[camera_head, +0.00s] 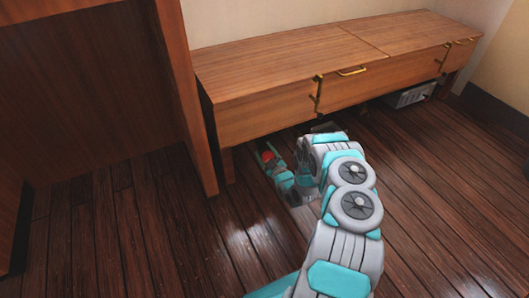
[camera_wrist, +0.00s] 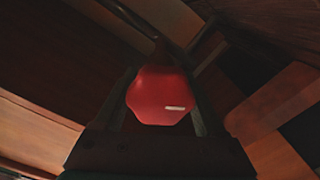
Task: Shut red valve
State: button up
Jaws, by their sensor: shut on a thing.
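The red valve (camera_wrist: 160,95) has a rounded, many-sided knob with a short pale mark near its lower right. In the wrist view it sits between the two dark fingers of my gripper (camera_wrist: 160,112), which is shut on it. In the head view a small part of the red valve (camera_head: 268,157) shows low under the front of the wooden bench, beside my gripper (camera_head: 274,166). My arm reaches down to the floor there and hides part of the area. The valve's base and pipe are mostly hidden.
The wooden bench (camera_head: 265,112) with brass handles stands low over the gripper. A wooden panel (camera_head: 185,95) rises close on the left. A grey box (camera_head: 412,95) lies under the bench at right. The plank floor (camera_head: 450,190) at right is clear.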

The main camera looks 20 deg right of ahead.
jog(key=m+p, duration=0.1)
jog(key=m, duration=0.4)
jog(key=shift+m, duration=0.4)
jog(key=m+p, duration=0.1)
jog(key=m, duration=0.5)
jog(key=shift+d, duration=0.2)
jog(key=m, duration=0.6)
jog(key=shift+d+f+m, duration=0.15)
jog(key=shift+m, duration=0.15)
jog(key=m, duration=0.5)
jog(key=shift+f+b, duration=0.1)
jog(key=shift+b, duration=0.3)
jog(key=shift+m, duration=0.4)
jog(key=o, duration=1.3)
jog(key=shift+s, duration=0.1)
jog(key=s, duration=0.7)
jog(key=shift+s+d, duration=0.15)
jog(key=shift+s, duration=0.2)
